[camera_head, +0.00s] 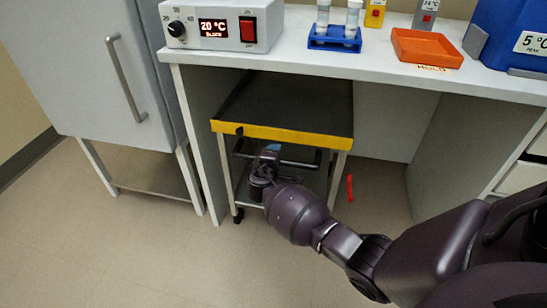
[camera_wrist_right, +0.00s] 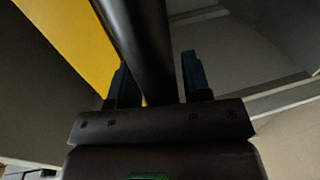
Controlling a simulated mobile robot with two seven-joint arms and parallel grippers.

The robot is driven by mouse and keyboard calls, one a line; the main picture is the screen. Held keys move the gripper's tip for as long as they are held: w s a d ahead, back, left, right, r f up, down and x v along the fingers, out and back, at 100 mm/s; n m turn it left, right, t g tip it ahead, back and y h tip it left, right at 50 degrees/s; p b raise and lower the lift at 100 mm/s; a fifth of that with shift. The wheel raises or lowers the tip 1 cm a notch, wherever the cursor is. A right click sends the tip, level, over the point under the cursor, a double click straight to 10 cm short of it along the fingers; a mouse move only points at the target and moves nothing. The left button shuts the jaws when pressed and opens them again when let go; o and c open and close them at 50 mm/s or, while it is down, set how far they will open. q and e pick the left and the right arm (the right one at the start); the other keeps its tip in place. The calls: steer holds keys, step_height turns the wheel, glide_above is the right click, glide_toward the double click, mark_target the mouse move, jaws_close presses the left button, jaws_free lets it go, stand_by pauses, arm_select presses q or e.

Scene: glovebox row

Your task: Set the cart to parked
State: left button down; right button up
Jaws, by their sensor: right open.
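The cart (camera_head: 282,132) stands under the bench, with a dark top and a yellow front edge. Its dark handle bar (camera_head: 302,164) runs across the front below the yellow edge. My right gripper (camera_head: 268,158) is at this bar, left of its middle. In the right wrist view, the dark bar (camera_wrist_right: 140,40) passes between the two fingers of my right gripper (camera_wrist_right: 158,78), which are open on either side of it. The yellow edge (camera_wrist_right: 75,35) shows at upper left there. My left gripper is in neither view.
The bench (camera_head: 370,75) holds a temperature controller (camera_head: 222,27), a blue tube rack (camera_head: 334,40) and an orange tray (camera_head: 427,48). A grey cabinet (camera_head: 85,70) stands left. A red strip (camera_head: 350,188) shows right of the cart. Floor in front is clear.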

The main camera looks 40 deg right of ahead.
steer(key=shift+s+a, duration=0.15)
steer(key=shift+a, duration=0.05)
arm_select(q)
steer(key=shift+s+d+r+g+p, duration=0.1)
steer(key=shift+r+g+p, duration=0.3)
steer(key=shift+p, duration=1.05)
arm_select(e)
steer(key=shift+v, duration=5.3)
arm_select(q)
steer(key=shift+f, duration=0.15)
